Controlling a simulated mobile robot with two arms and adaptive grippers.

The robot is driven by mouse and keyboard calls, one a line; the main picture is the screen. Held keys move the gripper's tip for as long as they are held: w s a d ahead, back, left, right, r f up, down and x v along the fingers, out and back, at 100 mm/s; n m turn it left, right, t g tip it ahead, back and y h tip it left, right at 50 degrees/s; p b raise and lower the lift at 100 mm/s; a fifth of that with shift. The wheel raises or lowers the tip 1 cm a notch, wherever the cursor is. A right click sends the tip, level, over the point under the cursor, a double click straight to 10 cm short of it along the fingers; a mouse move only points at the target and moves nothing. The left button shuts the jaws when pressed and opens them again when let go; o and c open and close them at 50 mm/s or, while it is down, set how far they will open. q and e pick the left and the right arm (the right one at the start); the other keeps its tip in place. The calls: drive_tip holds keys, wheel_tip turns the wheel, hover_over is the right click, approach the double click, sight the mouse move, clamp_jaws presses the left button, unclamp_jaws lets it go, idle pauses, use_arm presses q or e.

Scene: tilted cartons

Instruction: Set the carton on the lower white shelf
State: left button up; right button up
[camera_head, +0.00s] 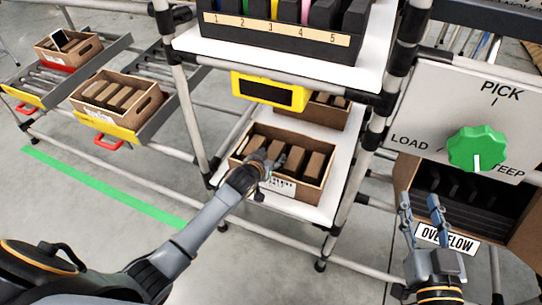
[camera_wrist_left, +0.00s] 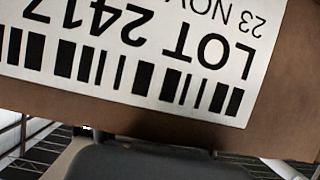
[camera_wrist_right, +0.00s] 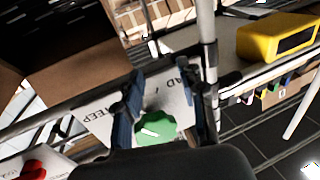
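An open brown carton (camera_head: 312,199) with several dark brown packs inside is at the lower white shelf (camera_head: 318,213), seeming to rest on it. My left gripper (camera_head: 268,164) is at the carton's near wall, by its top rim; whether the fingers pinch the wall is hard to see. In the left wrist view the carton's white LOT label (camera_wrist_left: 140,50) fills most of the picture and the fingers are hidden. My right gripper (camera_head: 421,213) is open and empty in front of the overflow bin; it also shows in the right wrist view (camera_wrist_right: 170,85).
Another carton (camera_head: 328,112) stands behind on the same shelf. A yellow-framed display (camera_head: 269,91) and an upper shelf with numbered slots (camera_head: 278,32) hang above. Posts flank the shelf. A panel with a green knob (camera_head: 478,148) is at right; cartons (camera_head: 117,98) sit on roller lanes at left.

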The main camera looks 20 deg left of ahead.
use_arm(q)
drive_tip(key=shift+r, duration=0.1)
drive_tip(key=shift+s+r, duration=0.1)
drive_tip(key=shift+s, duration=0.05)
drive_tip(key=s+d+r+g+p, duration=0.1)
drive_tip(key=s+r+g, duration=0.1)
drive_tip(key=s, duration=0.9)
drive_tip(key=s+d+r+m+g+p, duration=0.1)
drive_tip(key=s+r+g+p, duration=0.1)
drive_tip(key=s, duration=0.9)
drive_tip(key=s+d+r+g+p, duration=0.1)
drive_tip(key=s+r+g, duration=0.1)
drive_tip(key=s, duration=1)
drive_tip(key=shift+d+r+m+g+p, duration=0.3)
drive_tip(key=shift+r+m+g, duration=0.1)
drive_tip(key=shift+r, duration=0.25)
use_arm(e)
drive_tip(key=s+d+f+g+h, duration=0.1)
drive_tip(key=s+d+f+g, duration=0.1)
drive_tip(key=s+f+g, duration=0.4)
drive_tip(key=s+d+f+g+h, duration=0.2)
drive_tip(key=s+f+g, duration=0.4)
drive_tip(key=f, duration=0.3)
drive_tip(key=shift+s+d+f+m, duration=0.25)
drive_tip(key=shift+s+d+m, duration=0.15)
drive_tip(key=shift+d, duration=0.4)
use_arm(q)
drive_tip(key=shift+w, duration=0.1)
